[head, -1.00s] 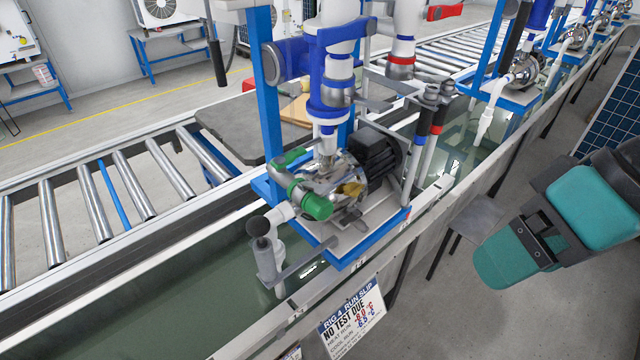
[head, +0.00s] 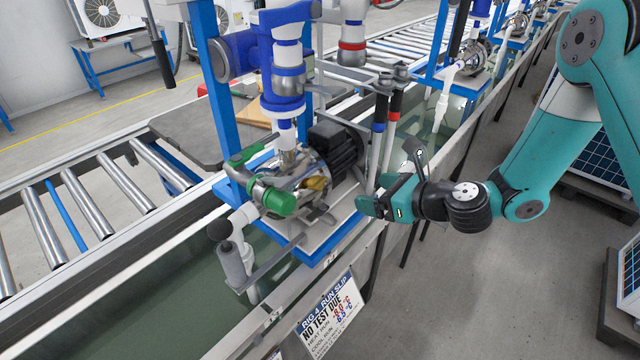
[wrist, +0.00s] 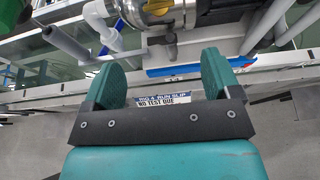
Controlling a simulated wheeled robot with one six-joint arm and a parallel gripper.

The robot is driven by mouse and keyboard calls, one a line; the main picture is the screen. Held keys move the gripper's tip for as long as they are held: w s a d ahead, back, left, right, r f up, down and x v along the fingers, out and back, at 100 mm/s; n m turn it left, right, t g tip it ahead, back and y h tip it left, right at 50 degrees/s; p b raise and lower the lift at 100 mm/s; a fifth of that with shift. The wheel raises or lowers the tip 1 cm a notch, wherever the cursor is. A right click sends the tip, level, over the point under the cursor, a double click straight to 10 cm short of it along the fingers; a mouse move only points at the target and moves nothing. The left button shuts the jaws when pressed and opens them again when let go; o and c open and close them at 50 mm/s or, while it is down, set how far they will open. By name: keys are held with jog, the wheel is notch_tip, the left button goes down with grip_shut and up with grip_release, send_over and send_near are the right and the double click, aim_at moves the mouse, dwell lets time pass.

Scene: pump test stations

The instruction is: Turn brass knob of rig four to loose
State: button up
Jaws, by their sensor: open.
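The rig four pump (head: 295,172) is a shiny metal body with a black motor behind it and a green fitting in front, on a blue stand. A small brass-yellow knob (head: 317,184) shows low on its side, partly shaded by the pump body. In the wrist view a yellow part (wrist: 157,7) shows on the pump at the top edge. My gripper (head: 372,203) is open and empty, to the right of the knob and apart from it. Its two green fingers (wrist: 161,76) stand wide apart in the wrist view, with nothing between them.
A run slip (head: 329,318) reading "RIG 4" and "NO TEST DUE" hangs on the trough front. Upright pipes (head: 389,135) stand right of the motor, close to my gripper. A grey handle (head: 231,265) sticks up at the front left. Open floor lies in front.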

aim_at(322, 184)
jog(key=p+x, duration=0.4)
jog(key=x, duration=1.2)
jog(key=shift+w+a+f, duration=0.15)
jog(key=shift+a, duration=0.05)
jog(key=shift+c, duration=0.5)
jog(key=c, duration=0.8)
